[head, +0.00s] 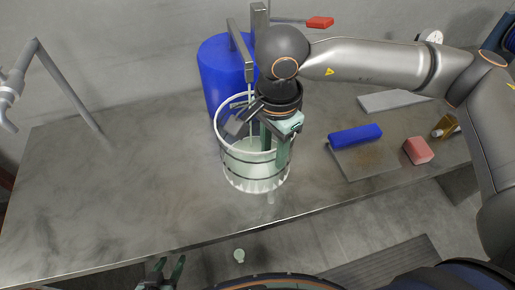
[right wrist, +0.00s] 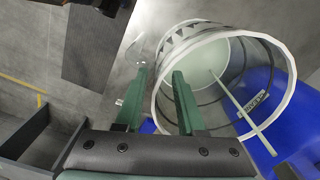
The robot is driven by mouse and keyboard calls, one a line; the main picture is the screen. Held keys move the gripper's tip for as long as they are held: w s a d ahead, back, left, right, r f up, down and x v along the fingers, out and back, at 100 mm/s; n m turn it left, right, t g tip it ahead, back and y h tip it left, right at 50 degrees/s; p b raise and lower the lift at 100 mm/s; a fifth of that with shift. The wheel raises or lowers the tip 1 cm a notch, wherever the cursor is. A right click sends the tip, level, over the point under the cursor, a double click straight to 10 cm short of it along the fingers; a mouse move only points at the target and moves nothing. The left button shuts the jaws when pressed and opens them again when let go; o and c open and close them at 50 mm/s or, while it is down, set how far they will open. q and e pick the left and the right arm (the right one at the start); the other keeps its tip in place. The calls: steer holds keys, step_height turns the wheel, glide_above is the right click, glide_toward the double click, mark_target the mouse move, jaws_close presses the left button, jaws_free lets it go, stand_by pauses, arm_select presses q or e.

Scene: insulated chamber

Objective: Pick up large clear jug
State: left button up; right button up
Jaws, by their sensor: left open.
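The large clear jug (head: 240,176), a see-through round vessel with a pale rim and dark bands, stands upright near the table's front edge. Pale material shows in its bottom. It also shows in the right wrist view (right wrist: 281,50), open end towards the camera. My right gripper (head: 274,150) is over the jug's right side. In the right wrist view its two green fingers (right wrist: 160,95) are apart, with the rim passing between them; contact with the wall cannot be told. My left gripper (head: 160,268) is open and empty, low in front of the table.
A blue drum (head: 216,75) stands right behind the jug, with grey upright bars beside it. A blue block (head: 355,134) and a red block (head: 418,150) lie to the right. The table's left part (head: 120,180) is clear.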

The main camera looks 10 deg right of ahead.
steer(key=f, duration=0.2)
steer(key=f+p, duration=0.1)
steer(key=f, duration=0.2)
steer(key=shift+w+d+f, duration=0.1)
steer(key=shift+d+f, duration=0.1)
steer(key=shift+f, duration=0.1)
jaws_close()
steer(key=shift+r, duration=0.1)
stand_by(1.1)
